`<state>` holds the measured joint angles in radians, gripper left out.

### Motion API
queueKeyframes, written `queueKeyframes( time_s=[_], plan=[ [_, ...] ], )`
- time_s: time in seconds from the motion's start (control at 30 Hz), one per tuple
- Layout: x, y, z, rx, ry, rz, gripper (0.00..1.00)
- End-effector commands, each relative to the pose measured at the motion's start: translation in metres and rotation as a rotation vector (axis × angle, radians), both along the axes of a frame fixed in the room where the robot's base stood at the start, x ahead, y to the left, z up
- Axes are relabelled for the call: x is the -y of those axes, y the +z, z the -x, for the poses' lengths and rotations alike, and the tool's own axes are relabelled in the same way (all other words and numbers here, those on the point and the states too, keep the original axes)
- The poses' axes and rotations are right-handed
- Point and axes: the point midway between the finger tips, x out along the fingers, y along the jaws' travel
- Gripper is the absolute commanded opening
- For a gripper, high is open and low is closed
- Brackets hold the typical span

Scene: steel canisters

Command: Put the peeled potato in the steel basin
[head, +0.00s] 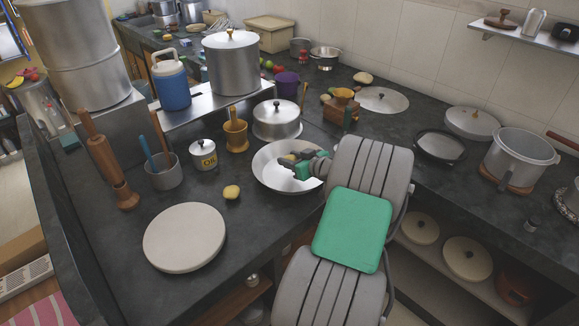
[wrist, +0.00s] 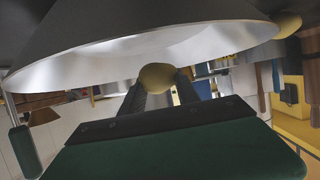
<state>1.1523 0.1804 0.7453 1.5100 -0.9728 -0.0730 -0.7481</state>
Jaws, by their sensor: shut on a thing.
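The steel basin (head: 266,178) is a wide, shiny round bowl in the middle of the dark counter. My gripper (head: 292,161) reaches over it from the right. The gripper is shut on the peeled potato (head: 286,159), a small yellowish lump that my fingers partly hide in the head view. The wrist view shows the potato (wrist: 157,77) between the two dark fingertips, with the basin's pale wall (wrist: 60,75) close behind it. Whether the potato touches the basin, I cannot tell.
Another yellow potato (head: 231,192) lies on the counter left of the basin. A pale round board (head: 185,237) lies at the front left. A lidded pot (head: 277,120) stands just behind the basin, and a wooden mortar (head: 236,134) stands behind it to the left.

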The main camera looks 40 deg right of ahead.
Motion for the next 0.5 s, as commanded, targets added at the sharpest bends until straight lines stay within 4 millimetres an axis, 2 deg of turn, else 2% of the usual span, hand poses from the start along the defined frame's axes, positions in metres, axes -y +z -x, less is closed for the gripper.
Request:
queueKeyframes(
  time_s=[0.03,0.2,0.5],
  plan=[
    [-0.002,-0.007,-0.005,-0.002,0.003,-0.003,0.00],
    [-0.001,-0.035,-0.005,-0.001,0.001,-0.001,0.00],
    [0.000,-0.039,-0.005,0.000,0.000,0.001,0.00]
  ],
)
